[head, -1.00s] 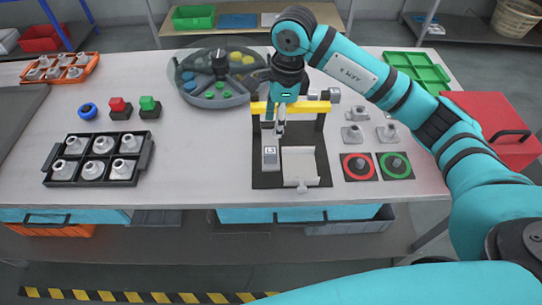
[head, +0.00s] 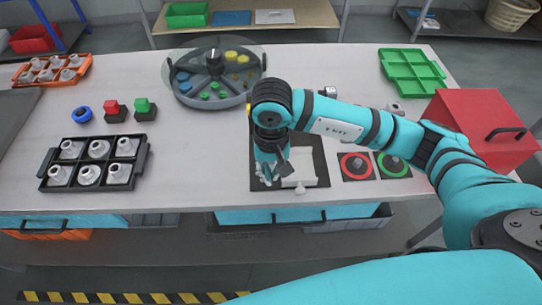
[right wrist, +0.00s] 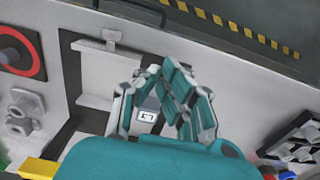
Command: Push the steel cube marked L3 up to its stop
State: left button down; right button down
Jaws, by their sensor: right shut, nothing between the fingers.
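The steel cube marked L3 (right wrist: 147,115) shows in the right wrist view between and beyond the fingers, on the dark base plate. In the head view my right gripper and arm cover it. My right gripper (head: 268,180) points down over the left side of the black base plate (head: 316,147). In the right wrist view the gripper (right wrist: 160,76) is shut with nothing held, its fingers close to the cube. I cannot tell whether they touch it. A pale block with a small knob (head: 299,172) sits right of the gripper. My left gripper is not in view.
A red-ring pad (head: 356,166) and a green-ring pad (head: 393,165) lie to the right, with a red box (head: 480,125) beyond. A black tray of fittings (head: 95,162) and a round divided tank (head: 213,77) stand left and behind. The yellow bar (right wrist: 38,168) shows in the wrist view.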

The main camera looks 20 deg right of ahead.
notch_tip(320, 180, down, 4)
jog(key=shift+s+r+p, duration=0.1)
jog(key=shift+r+p, duration=0.1)
jog(key=shift+p, duration=0.3)
jog(key=w+p, duration=0.1)
jog(key=w, duration=0.2)
jog(key=shift+w+d+f+p, duration=0.1)
jog(key=shift+d+f+p, duration=0.05)
jog(key=shift+d+p, duration=0.25)
jog(key=shift+w+d+f, duration=0.15)
jog(key=shift+w, duration=0.3)
jog(key=w+b, duration=0.1)
jog(key=b, duration=0.1)
jog(key=w+d+b, duration=0.1)
jog(key=w+b, duration=0.3)
jog(key=shift+d+f, duration=0.2)
jog(key=shift+f, duration=0.15)
jog(key=shift+w+d+r+b, duration=0.1)
jog(key=shift+w+b, duration=0.25)
jog(key=shift+b, duration=0.15)
jog(key=shift+w+r, duration=0.15)
jog(key=shift+w, duration=0.05)
jog(key=shift+r, duration=0.15)
